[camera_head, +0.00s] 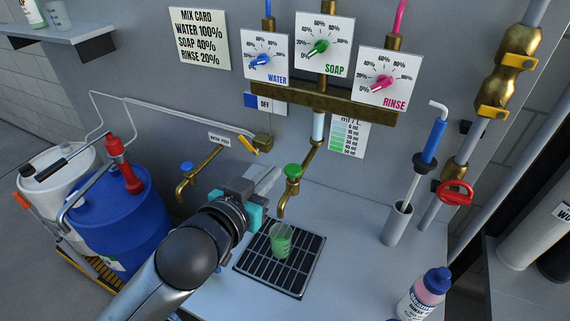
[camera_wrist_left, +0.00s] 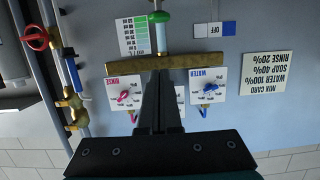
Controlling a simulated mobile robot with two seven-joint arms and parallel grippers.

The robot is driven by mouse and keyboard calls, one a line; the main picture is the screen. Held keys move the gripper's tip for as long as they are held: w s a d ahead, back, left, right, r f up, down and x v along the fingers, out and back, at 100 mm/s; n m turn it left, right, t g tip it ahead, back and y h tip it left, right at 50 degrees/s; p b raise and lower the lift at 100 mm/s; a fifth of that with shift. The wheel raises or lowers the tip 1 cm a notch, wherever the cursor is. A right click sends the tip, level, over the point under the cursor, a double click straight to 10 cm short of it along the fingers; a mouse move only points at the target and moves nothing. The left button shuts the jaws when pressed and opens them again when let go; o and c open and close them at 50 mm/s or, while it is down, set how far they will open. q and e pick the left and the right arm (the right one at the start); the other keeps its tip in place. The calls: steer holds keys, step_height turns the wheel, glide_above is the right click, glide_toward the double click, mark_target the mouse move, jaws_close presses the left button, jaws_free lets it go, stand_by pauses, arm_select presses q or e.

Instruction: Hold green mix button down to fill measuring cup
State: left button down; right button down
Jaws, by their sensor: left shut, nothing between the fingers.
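The green mix button (camera_head: 293,170) sits on top of a brass tap above the sink counter. It also shows at the top of the upside-down left wrist view (camera_wrist_left: 158,17). A clear measuring cup (camera_head: 280,240) with a green tint stands on the black drain grate under the spout; its liquid level is too small to read. My left gripper (camera_head: 267,179) is shut and empty, just left of the green button in the head view and apart from it in the picture. Its closed fingers (camera_wrist_left: 160,88) point toward the wall panel. My right gripper is in neither view.
Water (camera_head: 265,55), soap (camera_head: 323,46) and rinse (camera_head: 387,77) dials hang above the tap. A brass tap with a blue knob (camera_head: 187,167) is at left. A blue drum (camera_head: 125,215) stands at left.

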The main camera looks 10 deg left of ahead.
arm_select(q)
glide_above(291, 175)
step_height(291, 175, down, 2)
steer(key=f, duration=0.3)
steer(key=shift+s+f, duration=0.1)
steer(key=shift+s, duration=0.15)
steer(key=shift+f, duration=0.65)
steer(key=shift+f, duration=0.1)
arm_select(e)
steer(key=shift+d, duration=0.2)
arm_select(q)
steer(key=shift+f, duration=0.85)
steer(key=shift+s, duration=0.1)
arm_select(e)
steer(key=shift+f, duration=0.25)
arm_select(q)
steer(key=shift+a+f, duration=0.1)
steer(key=shift+f, duration=0.1)
